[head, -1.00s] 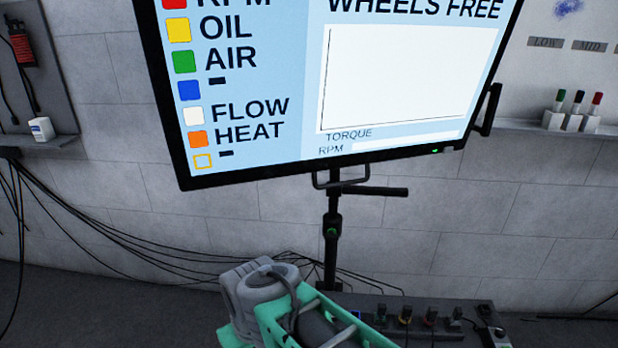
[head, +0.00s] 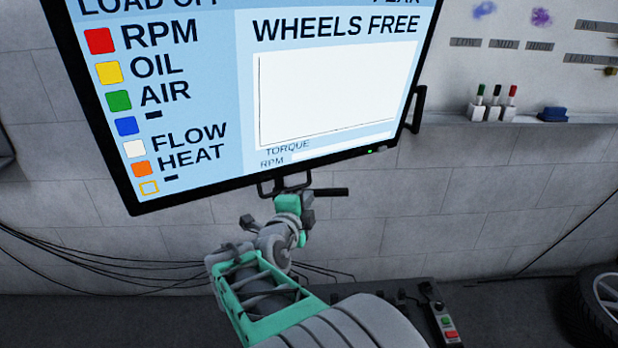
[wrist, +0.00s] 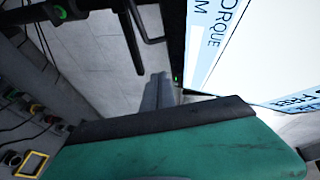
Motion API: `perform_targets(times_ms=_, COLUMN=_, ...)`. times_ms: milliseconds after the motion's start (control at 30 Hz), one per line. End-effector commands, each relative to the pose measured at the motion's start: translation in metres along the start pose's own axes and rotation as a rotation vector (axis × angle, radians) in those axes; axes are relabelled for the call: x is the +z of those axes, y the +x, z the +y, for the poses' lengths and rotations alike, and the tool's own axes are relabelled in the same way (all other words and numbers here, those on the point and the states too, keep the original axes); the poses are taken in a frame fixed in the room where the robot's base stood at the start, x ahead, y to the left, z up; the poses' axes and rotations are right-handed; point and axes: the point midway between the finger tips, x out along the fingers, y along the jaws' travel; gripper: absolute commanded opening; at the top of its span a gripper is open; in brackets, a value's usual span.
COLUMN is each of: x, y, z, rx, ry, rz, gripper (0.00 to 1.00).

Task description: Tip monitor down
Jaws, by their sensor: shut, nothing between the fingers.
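The monitor (head: 250,100) is a large black-framed screen on a stand, lit and reading "WHEELS FREE". A black loop handle (head: 266,188) and a short dark bar (head: 332,192) sit under its lower edge; another handle (head: 418,108) is on its right side. My gripper (head: 307,208) is just below the lower edge, in front of the stand, shut and empty. Whether it touches the loop or bar cannot be told. In the wrist view the monitor (wrist: 250,50) fills the upper right, and a grey finger of my gripper (wrist: 158,92) points towards its lower edge.
A shelf (head: 560,119) with marker pens (head: 495,104) is on the wall to the right. Cables (head: 90,262) hang at the lower left. A control box with buttons (head: 447,322) and a wheel (head: 600,305) are at lower right. The wall between is clear.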

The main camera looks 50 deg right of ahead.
Motion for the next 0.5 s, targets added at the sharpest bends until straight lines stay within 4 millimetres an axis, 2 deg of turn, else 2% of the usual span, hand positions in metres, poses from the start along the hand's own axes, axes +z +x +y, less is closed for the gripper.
perform_targets(times_ms=433, x=-0.001, y=0.093, z=0.002, rx=0.007, ry=-0.003, rz=0.002, gripper=0.0)
perform_targets(times_ms=500, x=0.013, y=0.102, z=0.001, rx=0.005, ry=-0.004, rz=-0.005, gripper=0.0)
